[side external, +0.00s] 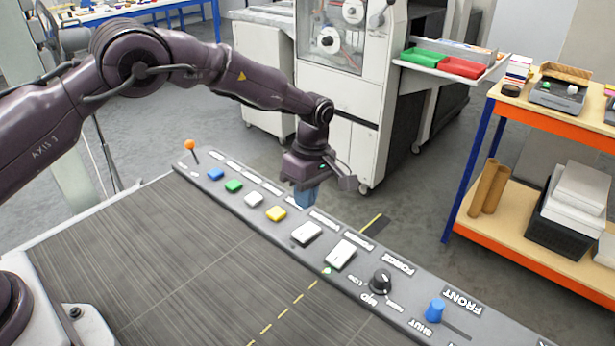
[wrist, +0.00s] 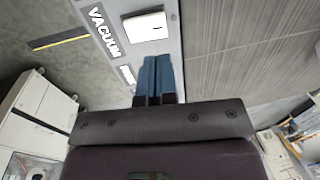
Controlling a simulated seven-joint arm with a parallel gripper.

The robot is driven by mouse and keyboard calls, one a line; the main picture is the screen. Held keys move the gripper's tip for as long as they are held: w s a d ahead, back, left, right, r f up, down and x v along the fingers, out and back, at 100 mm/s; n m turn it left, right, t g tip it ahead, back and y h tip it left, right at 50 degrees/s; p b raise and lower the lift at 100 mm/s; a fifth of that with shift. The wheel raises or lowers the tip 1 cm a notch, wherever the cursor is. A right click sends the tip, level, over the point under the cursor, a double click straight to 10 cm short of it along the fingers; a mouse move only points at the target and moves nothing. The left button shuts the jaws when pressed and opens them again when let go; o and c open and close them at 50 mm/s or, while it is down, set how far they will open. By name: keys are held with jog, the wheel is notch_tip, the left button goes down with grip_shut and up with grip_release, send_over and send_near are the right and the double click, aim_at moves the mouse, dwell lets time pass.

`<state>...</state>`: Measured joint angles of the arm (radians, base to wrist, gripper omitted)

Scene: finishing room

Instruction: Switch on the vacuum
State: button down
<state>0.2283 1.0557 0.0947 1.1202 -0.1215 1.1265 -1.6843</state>
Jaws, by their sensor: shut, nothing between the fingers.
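The vacuum switch (wrist: 146,26) is a white, roughly square rocker in a dark frame with a small dark mark. The word VACUUM (wrist: 104,31) is printed beside it on the grey panel. In the side view, two white rockers sit on the panel, a nearer-to-centre one (side external: 306,233) and one further right (side external: 340,254); their labels are too small to read there. My gripper (side external: 305,203) points down over the panel near the first rocker. Its blue fingers (wrist: 157,62) are together and empty, apart from the switch in the wrist view. Which way the rocker tilts I cannot tell.
The panel (side external: 240,205) also carries an orange-topped lever (side external: 190,147), blue, green, white and yellow buttons (side external: 276,213), a black knob (side external: 380,281) and a blue slider (side external: 435,310). A white machine (side external: 345,150) stands behind, and an orange-edged shelf (side external: 555,118) at right.

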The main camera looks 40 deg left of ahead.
aim_at(305, 232)
jog(key=f, duration=0.4)
jog(key=s+f, duration=0.1)
jog(key=f, duration=0.2)
jog(key=shift+s+f, duration=0.2)
jog(key=shift+f, duration=0.05)
dwell(0.3)
jog(key=shift+w+r, duration=0.3)
jog(key=shift+w, duration=0.5)
